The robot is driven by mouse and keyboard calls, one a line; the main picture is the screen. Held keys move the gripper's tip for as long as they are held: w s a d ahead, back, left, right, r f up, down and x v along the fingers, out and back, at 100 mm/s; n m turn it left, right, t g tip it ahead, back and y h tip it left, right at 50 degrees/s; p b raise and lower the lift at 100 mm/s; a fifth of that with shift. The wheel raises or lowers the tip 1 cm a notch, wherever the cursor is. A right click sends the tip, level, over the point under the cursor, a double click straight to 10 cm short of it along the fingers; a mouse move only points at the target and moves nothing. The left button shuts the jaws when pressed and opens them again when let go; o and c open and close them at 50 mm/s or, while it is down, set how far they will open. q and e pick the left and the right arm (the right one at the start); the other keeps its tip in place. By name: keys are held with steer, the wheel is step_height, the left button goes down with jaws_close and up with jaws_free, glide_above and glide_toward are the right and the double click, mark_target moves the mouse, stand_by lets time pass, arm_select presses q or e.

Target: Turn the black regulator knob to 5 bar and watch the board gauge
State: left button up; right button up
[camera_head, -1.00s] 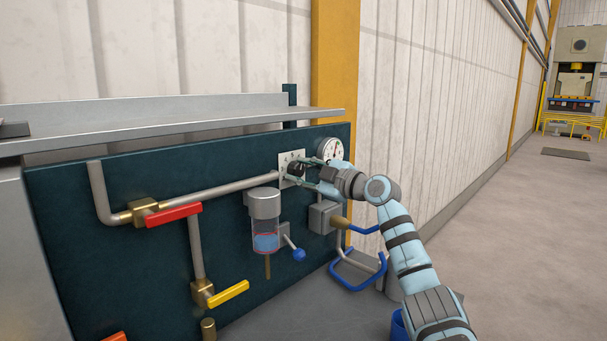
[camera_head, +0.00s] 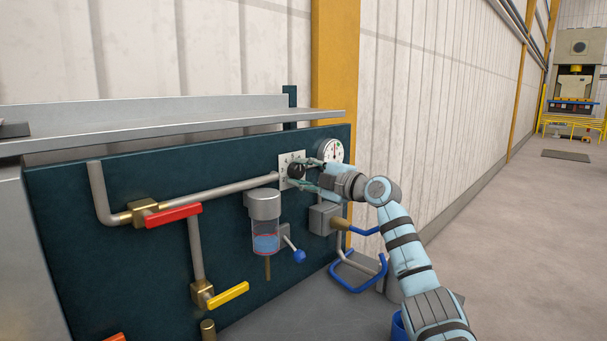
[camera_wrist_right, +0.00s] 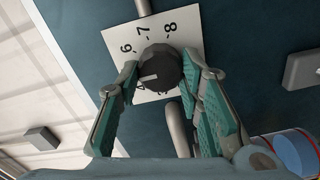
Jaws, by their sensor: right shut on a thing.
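The black regulator knob (camera_head: 297,170) sits on a white scale plate (camera_head: 284,163) on the dark panel. It also shows in the right wrist view (camera_wrist_right: 161,65), where its white pointer faces left, below the printed 6. The plate's 7 and 8 are readable there; lower numbers are mostly hidden. My right gripper (camera_head: 305,173) is shut on the knob, with one green-padded finger on each side of it. The round white board gauge (camera_head: 330,150) is just right of the plate, partly behind my gripper. Its reading is too small to tell. My left gripper is out of view.
Below the plate are a filter bowl (camera_head: 264,215) and a blue-ended lever (camera_head: 298,256). A red-handled valve (camera_head: 174,215) and a yellow-handled valve (camera_head: 228,294) are to the left. A metal shelf (camera_head: 170,127) overhangs the panel. Floor at right is open.

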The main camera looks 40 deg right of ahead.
steer(key=o, duration=1.2)
steer(key=shift+c, duration=0.2)
steer(key=s, duration=0.7)
steer(key=shift+s+d, duration=0.25)
steer(key=shift+d, duration=0.1)
steer(key=shift+w, duration=0.1)
